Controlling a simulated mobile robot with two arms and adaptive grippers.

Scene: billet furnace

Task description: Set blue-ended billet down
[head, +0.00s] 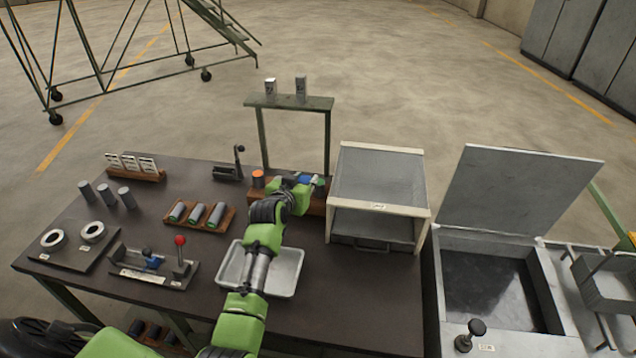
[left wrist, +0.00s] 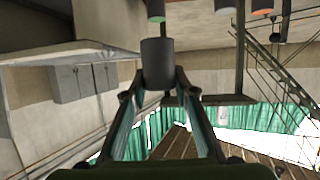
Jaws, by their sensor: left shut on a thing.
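My left gripper (head: 297,186) is shut on the blue-ended billet (head: 305,179) at the back of the bench. In the left wrist view, both fingers (left wrist: 158,80) pinch this dark grey cylinder (left wrist: 157,64); its blue end does not show there. It is over or at a brown wooden rack (head: 315,206), with a green-ended billet (head: 321,183) close to its right and an orange-ended billet (head: 258,178) to the left. The gripper hides part of the rack, and I cannot tell whether the held billet touches it. My right gripper is not in view.
A white-framed furnace box (head: 379,208) stands close right of the rack. A green stand (head: 290,103) with two small grey blocks rises behind. A white tray (head: 288,288) lies under my forearm. Left are a billet rack (head: 199,216) and a red-knobbed fixture (head: 155,270).

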